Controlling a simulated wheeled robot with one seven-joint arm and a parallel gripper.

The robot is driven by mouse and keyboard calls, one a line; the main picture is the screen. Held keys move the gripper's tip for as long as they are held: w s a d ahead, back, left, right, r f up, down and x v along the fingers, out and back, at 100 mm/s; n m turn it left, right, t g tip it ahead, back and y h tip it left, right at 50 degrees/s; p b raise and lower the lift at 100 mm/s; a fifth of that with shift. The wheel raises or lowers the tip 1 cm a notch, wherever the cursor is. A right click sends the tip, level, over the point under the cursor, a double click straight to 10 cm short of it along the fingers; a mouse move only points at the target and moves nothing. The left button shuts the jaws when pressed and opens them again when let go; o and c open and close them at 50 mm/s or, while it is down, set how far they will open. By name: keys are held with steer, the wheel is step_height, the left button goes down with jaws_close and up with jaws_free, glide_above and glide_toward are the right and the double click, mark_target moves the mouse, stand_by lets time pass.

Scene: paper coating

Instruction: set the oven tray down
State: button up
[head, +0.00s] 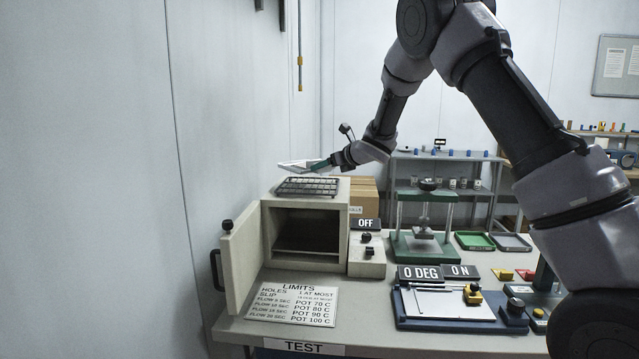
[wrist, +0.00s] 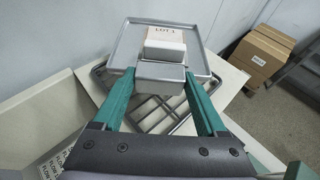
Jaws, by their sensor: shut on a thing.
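The oven tray (head: 297,164) is a flat, light grey tray with a raised rim. In the wrist view the tray (wrist: 204,40) carries a tan sheet or card marked LOT 1 (wrist: 170,31), with a whitish block (wrist: 164,50) at its near edge. My gripper (head: 325,164), with green fingers, is shut on the tray's near end, also seen in the wrist view (wrist: 160,76). The tray is held above the dark wire rack (head: 307,187) on top of the oven (head: 342,196). A gap shows between tray and rack.
The oven door (head: 240,262) stands open to the left, and the chamber looks empty apart from a shelf. The control box (head: 367,258) reads OFF. A LIMITS sign (head: 293,304) lies in front. Cardboard boxes (head: 363,197) stand behind, and a green press (head: 424,247) is at right.

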mark_target(326, 190)
step_height(326, 190, down, 5)
steer(key=shift+f, duration=0.2)
stand_by(0.3)
steer(key=o, duration=1.5)
steer(key=shift+f, duration=0.1)
